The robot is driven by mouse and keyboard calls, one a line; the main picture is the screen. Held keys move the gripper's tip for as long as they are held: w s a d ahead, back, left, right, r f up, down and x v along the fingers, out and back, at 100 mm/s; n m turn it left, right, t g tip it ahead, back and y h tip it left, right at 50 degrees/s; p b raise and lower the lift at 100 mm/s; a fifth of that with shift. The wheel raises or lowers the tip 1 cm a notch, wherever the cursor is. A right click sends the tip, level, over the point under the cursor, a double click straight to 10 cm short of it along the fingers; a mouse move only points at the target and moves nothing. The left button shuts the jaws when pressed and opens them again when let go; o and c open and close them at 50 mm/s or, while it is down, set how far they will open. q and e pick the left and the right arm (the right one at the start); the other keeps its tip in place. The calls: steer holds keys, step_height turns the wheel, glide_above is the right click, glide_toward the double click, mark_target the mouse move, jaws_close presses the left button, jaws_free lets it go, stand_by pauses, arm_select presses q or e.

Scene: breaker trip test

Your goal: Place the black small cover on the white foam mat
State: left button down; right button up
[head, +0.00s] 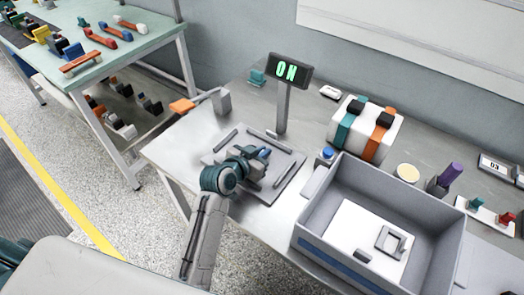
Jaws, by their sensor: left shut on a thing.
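My left gripper (258,166) reaches over the grey fixture plate (289,184) on the steel table. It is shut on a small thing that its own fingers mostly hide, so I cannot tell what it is. A small blue part (264,153) shows right beside the fingers. The white foam mat (350,221) lies inside the grey open bin to the right. On it are a grey square frame (391,241) and a small dark block (362,255); I cannot tell whether this block is the black small cover. My right gripper is out of view.
The grey bin (318,212) has raised walls. A post with a lit "ON" sign (287,70) stands behind the fixture. A white box with teal and orange straps (345,128), a purple-handled tool (450,174) and a round cream disc (407,172) stand behind the bin.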

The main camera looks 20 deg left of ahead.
arm_select(q)
steer(key=shift+f, duration=0.1)
steer(key=c, duration=1.5)
jaws_free()
steer(key=shift+c, duration=0.2)
